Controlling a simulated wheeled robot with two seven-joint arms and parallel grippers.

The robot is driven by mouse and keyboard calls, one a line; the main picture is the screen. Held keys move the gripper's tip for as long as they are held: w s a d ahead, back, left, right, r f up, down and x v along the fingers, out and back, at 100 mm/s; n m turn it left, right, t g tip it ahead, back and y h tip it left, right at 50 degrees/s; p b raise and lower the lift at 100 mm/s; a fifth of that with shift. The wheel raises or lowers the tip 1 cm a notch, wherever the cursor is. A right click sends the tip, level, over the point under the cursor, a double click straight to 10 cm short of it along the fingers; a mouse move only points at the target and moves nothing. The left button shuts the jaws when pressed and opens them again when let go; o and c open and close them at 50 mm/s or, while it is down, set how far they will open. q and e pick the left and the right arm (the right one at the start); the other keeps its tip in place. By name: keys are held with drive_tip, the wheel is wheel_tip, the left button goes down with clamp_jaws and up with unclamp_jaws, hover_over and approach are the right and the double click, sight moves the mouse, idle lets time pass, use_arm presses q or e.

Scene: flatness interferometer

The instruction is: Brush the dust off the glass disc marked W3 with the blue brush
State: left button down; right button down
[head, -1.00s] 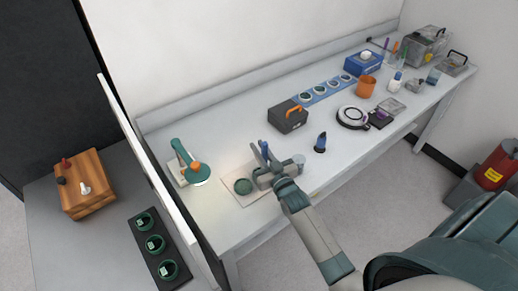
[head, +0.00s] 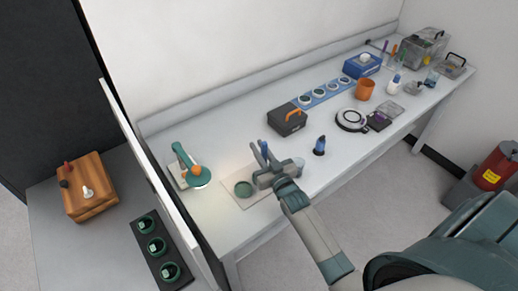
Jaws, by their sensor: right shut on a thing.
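A round dark green disc (head: 243,188) lies on a beige mat (head: 240,203) at the front of the bench. Any marking on it is too small to read, so I cannot tell whether it is W3. My right gripper (head: 261,176) is just right of this disc, low over the mat, and shut on the blue brush (head: 264,149). The brush's blue handle sticks up above the jaws; its lower end is hidden by the gripper. I cannot tell whether the bristles touch anything. My left gripper is out of view.
A green lamp (head: 184,160) stands left of the mat. A dark blue bottle-like item (head: 320,145) and a black box with an orange handle (head: 287,121) stand to the right. A black tray (head: 147,229) of round green pieces lies beyond the white partition (head: 160,185).

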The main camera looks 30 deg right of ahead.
drive_tip(key=shift+r+p, duration=0.95)
drive_tip(key=shift+r, duration=1.65)
